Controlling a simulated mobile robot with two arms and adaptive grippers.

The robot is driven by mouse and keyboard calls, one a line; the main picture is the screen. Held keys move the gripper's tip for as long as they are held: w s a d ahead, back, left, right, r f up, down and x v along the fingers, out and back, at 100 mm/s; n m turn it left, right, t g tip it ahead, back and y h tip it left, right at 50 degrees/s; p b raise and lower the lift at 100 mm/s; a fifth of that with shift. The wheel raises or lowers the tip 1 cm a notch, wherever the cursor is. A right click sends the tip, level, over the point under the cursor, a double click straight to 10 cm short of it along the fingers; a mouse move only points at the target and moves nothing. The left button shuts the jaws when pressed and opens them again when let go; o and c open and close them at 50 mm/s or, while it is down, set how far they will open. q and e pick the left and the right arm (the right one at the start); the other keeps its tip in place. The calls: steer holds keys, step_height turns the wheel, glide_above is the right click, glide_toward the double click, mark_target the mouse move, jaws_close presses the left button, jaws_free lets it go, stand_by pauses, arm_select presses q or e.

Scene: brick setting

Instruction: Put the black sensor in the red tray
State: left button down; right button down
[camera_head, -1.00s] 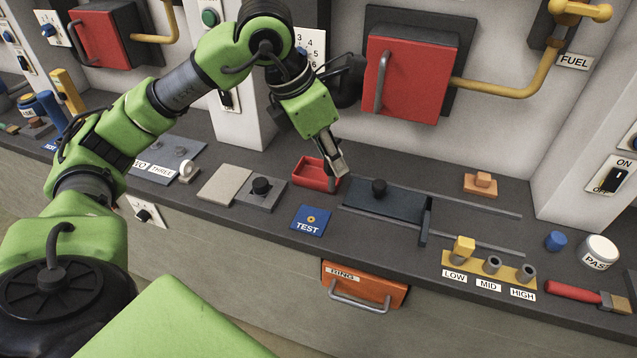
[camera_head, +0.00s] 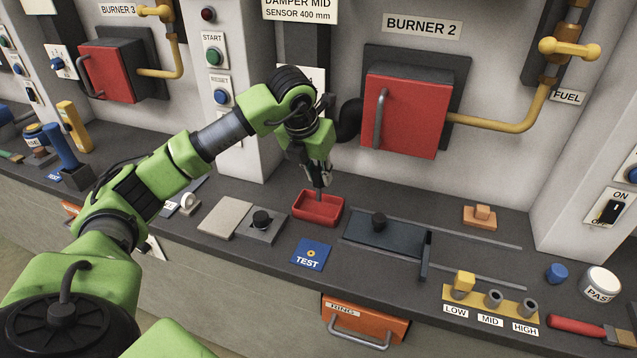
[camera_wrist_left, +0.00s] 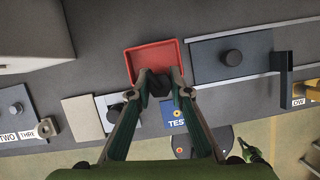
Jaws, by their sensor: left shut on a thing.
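The red tray (camera_head: 330,219) sits on the dark counter below the burner 2 door. It also shows in the left wrist view (camera_wrist_left: 158,52). My left gripper (camera_head: 319,185) points down over the tray. In the left wrist view its fingertips (camera_wrist_left: 159,82) are shut on a small black piece, the black sensor (camera_wrist_left: 158,86), at the tray's near edge as pictured. I cannot tell whether the sensor touches the tray floor. The tray looks empty otherwise. My right gripper is not in view.
A blue TEST plate (camera_head: 311,255) lies in front of the tray. A grey plate with a black knob (camera_head: 262,220) is to its left, and a dark sliding plate with a knob (camera_head: 385,236) to its right. The red burner door (camera_head: 408,112) stands behind.

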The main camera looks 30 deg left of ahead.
arm_select(q)
steer(key=x, duration=0.2)
steer(key=a+p+x, duration=0.1)
steer(key=x, duration=0.1)
steer(key=p+x, duration=0.1)
steer(key=x, duration=0.2)
steer(key=shift+a, duration=0.3)
steer(key=shift+f, duration=0.1)
steer(key=c, duration=1.9)
jaws_free()
steer(key=b+v, duration=0.2)
steer(key=v, duration=1)
steer(key=shift+s+b, duration=0.1)
steer(key=shift+b, duration=0.25)
